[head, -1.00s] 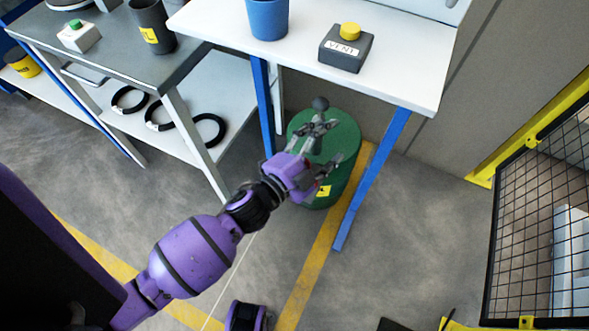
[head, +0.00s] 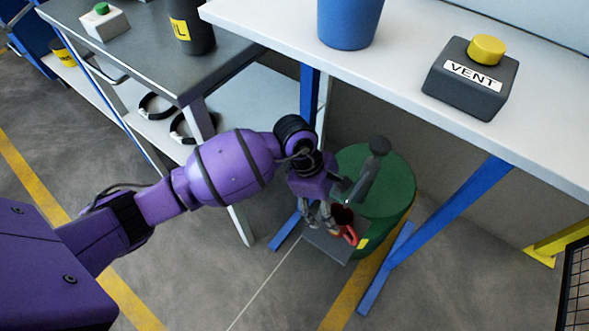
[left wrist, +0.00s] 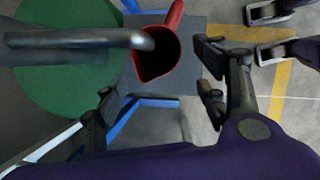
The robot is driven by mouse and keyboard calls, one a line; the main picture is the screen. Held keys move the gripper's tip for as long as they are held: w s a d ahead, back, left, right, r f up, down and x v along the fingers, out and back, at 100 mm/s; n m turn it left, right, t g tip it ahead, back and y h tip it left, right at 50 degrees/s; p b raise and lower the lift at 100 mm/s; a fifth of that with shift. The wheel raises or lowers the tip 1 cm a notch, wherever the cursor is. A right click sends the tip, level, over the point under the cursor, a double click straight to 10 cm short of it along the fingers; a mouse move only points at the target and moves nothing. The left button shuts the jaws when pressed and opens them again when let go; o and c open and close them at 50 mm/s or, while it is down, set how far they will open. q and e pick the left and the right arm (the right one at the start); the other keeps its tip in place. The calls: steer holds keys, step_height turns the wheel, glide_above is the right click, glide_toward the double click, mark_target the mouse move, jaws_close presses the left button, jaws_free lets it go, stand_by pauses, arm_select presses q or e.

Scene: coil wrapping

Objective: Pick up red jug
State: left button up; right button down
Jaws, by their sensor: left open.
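The red jug (left wrist: 171,67) stands under the end of a grey spout (left wrist: 75,38) in the left wrist view. Its dark open mouth faces the camera and its handle points to the top. In the head view only a red part of the jug (head: 350,235) shows beside my left gripper (head: 326,216), which hides the rest. My left gripper is open; in the left wrist view its fingers (left wrist: 158,98) are apart, one on each side below the jug, with nothing held. My right gripper (left wrist: 262,33) shows at the upper right of that view, fingers apart and empty.
The green drum (head: 385,190) stands beside the jug, with the grey spout on top. A grey plate (head: 325,242) lies under the jug. The white bench (head: 400,105) with its blue legs is above and close. A blue container (head: 348,22) and VENT button box (head: 470,80) stand on it.

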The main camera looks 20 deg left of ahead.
mark_target(340, 219)
arm_select(q)
steer(key=x, duration=0.3)
steer(key=d+b+x, duration=0.1)
steer(key=x, duration=0.2)
steer(key=shift+w+b, duration=0.1)
steer(key=shift+b, duration=0.2)
steer(key=shift+d+f, duration=0.1)
steer(key=c, duration=1.4)
arm_select(e)
steer(key=shift+w+f, duration=0.1)
steer(key=shift+f, duration=0.8)
steer(key=shift+w+a, duration=0.1)
